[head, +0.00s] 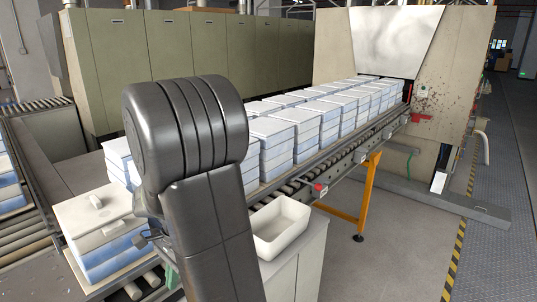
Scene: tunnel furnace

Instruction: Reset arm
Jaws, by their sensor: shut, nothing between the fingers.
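My arm rises in the centre foreground of the head view, its dark elbow in front of the stacks on the conveyor. A small part of my gripper (148,240) shows at the left edge of the arm, in front of the near stack of boxes (98,222). The gripper is shut and empty. Most of it is hidden behind my arm. I cannot tell whether my gripper touches the stack.
Rows of white-topped stacks (325,105) stand on a roller conveyor (345,160) leading into the furnace (395,45). A white bin (280,228) sits on a pale cabinet (297,270) right of my arm. An orange support leg (369,200) stands beyond.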

